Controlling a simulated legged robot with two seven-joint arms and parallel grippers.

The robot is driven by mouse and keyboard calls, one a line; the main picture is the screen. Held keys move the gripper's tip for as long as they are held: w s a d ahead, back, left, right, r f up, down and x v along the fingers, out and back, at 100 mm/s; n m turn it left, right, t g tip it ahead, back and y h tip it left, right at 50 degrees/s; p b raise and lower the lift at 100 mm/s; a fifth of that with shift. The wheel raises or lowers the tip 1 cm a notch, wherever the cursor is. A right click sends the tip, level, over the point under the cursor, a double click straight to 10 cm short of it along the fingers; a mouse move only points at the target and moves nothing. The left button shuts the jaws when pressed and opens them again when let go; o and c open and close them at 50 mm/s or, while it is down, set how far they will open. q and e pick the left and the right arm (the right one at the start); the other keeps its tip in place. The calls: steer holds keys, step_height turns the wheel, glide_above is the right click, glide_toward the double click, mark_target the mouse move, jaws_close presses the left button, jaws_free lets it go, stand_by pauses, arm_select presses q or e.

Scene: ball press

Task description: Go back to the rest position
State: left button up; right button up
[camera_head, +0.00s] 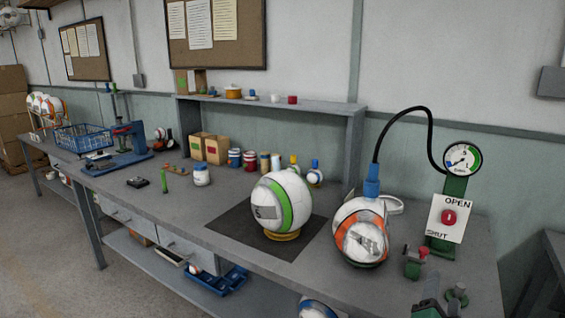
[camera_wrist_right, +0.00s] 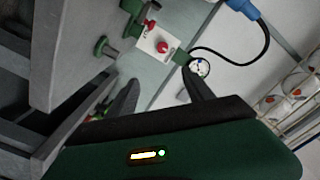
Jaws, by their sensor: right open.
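My right gripper (camera_head: 434,297) shows at the bottom right edge of the head view, low over the near end of the bench. In the right wrist view its dark fingers (camera_wrist_right: 161,84) stand apart with nothing between them. My left gripper is not in view. A white and green ball (camera_head: 270,205) sits on a yellow ring on a dark mat (camera_head: 232,225). A white and orange ball (camera_head: 360,230) stands to its right, with a blue fitting (camera_head: 372,185) and black hose on top.
An OPEN/SHUT panel (camera_head: 449,218) with a red knob stands under a round gauge (camera_head: 462,159) at the right. Small green fixtures (camera_head: 413,264) stand near my gripper.

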steer(key=s+a+f+n+g+y, duration=0.2)
steer(key=a+f+n+y, duration=0.3)
steer(key=f, duration=0.3)
steer(key=s+a+f+n+g+y, duration=0.1)
steer(key=a+f+n+g+y, duration=0.25)
steer(key=a+f, duration=0.3)
steer(key=s+a+f+n+g+y, duration=0.1)
steer(key=s+a+f+n+g, duration=0.1)
steer(key=s+f+n+g, duration=0.7)
arm_select(q)
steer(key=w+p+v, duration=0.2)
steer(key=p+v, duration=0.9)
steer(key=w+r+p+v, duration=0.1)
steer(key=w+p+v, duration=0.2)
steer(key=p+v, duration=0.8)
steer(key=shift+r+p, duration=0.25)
steer(key=shift+p, duration=0.25)
arm_select(e)
steer(key=s+r+m+t, duration=0.1)
steer(key=s+r, duration=0.1)
steer(key=r, duration=0.8)
steer(key=s+r+m+t, duration=0.1)
steer(key=s+r, duration=0.2)
steer(key=r, duration=0.8)
steer(key=shift+s+r, duration=0.25)
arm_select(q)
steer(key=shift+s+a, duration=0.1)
